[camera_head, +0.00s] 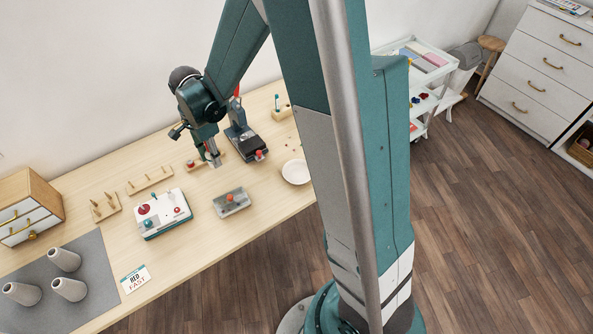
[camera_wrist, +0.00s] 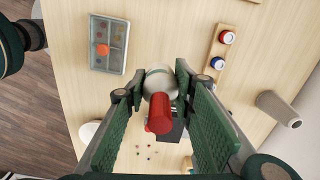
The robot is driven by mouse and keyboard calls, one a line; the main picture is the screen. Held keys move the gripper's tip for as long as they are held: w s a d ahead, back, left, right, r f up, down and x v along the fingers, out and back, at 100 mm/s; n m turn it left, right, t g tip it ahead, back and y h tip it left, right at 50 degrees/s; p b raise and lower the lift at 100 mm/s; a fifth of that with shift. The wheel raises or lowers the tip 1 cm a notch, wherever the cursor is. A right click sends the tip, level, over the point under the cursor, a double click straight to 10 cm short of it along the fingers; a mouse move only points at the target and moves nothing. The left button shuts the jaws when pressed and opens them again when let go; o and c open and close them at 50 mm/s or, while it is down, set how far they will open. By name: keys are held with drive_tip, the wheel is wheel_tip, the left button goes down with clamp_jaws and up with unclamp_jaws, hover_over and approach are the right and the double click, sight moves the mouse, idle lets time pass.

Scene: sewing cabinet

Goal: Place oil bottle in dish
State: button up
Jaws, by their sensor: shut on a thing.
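In the wrist view, the oil bottle, with a pale round body (camera_wrist: 158,82) and a red tip (camera_wrist: 158,114), is between the two fingers of my gripper (camera_wrist: 157,92). The fingers are closed on it, and the red tip points toward the camera. In the head view my gripper (camera_head: 211,157) hangs over the table beside a wooden rack; the bottle is hard to make out there. The dish (camera_head: 295,172) is a shallow white round one near the table's front right edge, apart from my gripper. Part of it shows at the left in the wrist view (camera_wrist: 89,131).
A dark-based device (camera_head: 246,143) stands close to the right of my gripper. A lidded compartment box (camera_head: 231,202) and a white panel with knobs (camera_head: 160,214) are in front. The rack with capped pots (camera_wrist: 217,55) is close by. Small beads lie near the dish.

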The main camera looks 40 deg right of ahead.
drive_tip(key=s+d+n, duration=0.1)
drive_tip(key=s+d, duration=0.2)
drive_tip(key=d, duration=0.4)
drive_tip(key=s+d+n, duration=0.1)
drive_tip(key=s+d, duration=0.3)
drive_tip(key=d, duration=0.4)
drive_tip(key=n, duration=0.1)
hover_over(298, 175)
drive_tip(key=shift+r+b, duration=0.35)
drive_tip(key=shift+b, duration=0.05)
drive_tip(key=shift+f+b, duration=0.65)
drive_tip(key=shift+f, duration=2.3)
drive_tip(key=shift+f, duration=0.1)
drive_tip(key=shift+f+b, duration=0.5)
drive_tip(key=shift+f, duration=1.45)
drive_tip(key=shift+f, duration=0.2)
